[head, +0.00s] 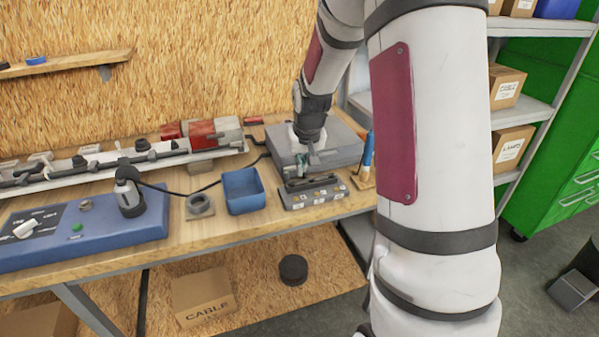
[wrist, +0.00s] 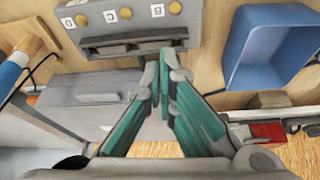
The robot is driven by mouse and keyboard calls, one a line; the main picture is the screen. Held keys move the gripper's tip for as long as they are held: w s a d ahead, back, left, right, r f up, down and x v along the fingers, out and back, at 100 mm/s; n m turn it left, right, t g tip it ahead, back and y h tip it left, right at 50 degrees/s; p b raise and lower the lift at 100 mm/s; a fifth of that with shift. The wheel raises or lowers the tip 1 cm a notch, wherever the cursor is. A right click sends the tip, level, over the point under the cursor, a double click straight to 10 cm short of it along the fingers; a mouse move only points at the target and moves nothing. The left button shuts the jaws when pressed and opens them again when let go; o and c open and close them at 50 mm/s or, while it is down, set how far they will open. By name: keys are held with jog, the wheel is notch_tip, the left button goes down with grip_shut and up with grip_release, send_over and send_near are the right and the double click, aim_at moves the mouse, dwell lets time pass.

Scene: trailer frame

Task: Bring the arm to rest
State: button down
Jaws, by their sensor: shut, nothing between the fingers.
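My gripper (wrist: 162,65) is shut and empty, with its two teal-padded fingers together in the wrist view. In the head view my gripper (head: 303,172) hangs at the end of my arm, over the bench by a grey box (head: 345,145). In the wrist view the fingertips lie in front of the grey box (wrist: 75,115) and close to a dark panel (wrist: 125,30) with brass knobs and letter labels. I cannot tell if the fingers touch anything. In the head view the dark panel (head: 313,193) lies at the front edge of the bench.
A blue bin (head: 243,190) stands left of the panel, with a grey ring block (head: 200,205) beside it. A blue console (head: 85,232) fills the bench's left front. A blue-handled tool (head: 368,150) stands right of the grey box. Shelves with cartons (head: 512,148) stand at right.

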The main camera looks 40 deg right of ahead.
jog(key=shift+v, duration=1.85)
